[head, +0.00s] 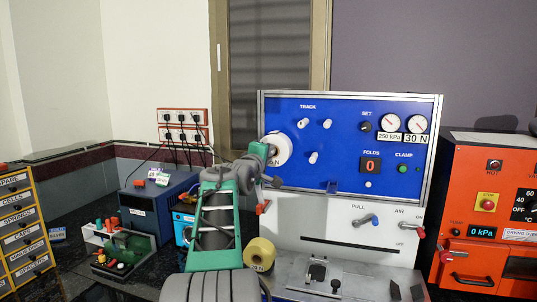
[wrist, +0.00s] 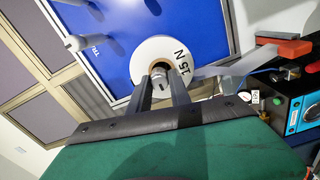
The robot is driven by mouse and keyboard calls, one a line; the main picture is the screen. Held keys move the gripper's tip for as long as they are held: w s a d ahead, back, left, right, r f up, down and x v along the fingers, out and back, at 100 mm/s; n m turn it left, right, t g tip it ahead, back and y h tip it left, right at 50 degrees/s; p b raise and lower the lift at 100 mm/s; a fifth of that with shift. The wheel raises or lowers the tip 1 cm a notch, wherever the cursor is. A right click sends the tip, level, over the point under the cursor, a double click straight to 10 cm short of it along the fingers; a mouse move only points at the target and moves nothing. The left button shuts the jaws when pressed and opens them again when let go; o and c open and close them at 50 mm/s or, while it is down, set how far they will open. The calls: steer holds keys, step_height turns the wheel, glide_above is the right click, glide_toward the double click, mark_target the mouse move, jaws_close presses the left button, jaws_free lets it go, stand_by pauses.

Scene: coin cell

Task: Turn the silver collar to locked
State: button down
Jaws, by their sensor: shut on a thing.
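The silver collar (wrist: 160,82) is at the centre of a white spool (wrist: 157,57) marked 15 N, on the blue panel (wrist: 195,25). My gripper (wrist: 163,84) is shut on the collar, one dark finger on each side. The fingers hide much of the collar, and I cannot read any lock mark on it. In the head view my gripper (head: 270,151) reaches the spool (head: 284,149) at the left of the blue panel (head: 300,180), and the collar is hidden there.
White pegs (head: 327,124) stand on the panel right of the spool. A blue PULL lever (head: 374,220) and red AIR lever (head: 418,233) are lower down. A yellow roll (head: 260,254) is by my arm. An orange oven (head: 490,215) stands at the right.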

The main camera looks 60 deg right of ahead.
steer(key=shift+f, duration=0.25)
steer(key=c, duration=1.6)
jaws_free()
steer(key=o, duration=0.4)
steer(key=shift+r, duration=0.2)
steer(key=a+b, duration=0.1)
steer(key=a, duration=0.4)
steer(key=s+a+b, duration=0.1)
steer(key=a, duration=0.2)
steer(key=shift+s+b, duration=0.1)
steer(key=shift+b, duration=0.2)
steer(key=shift+d, duration=0.1)
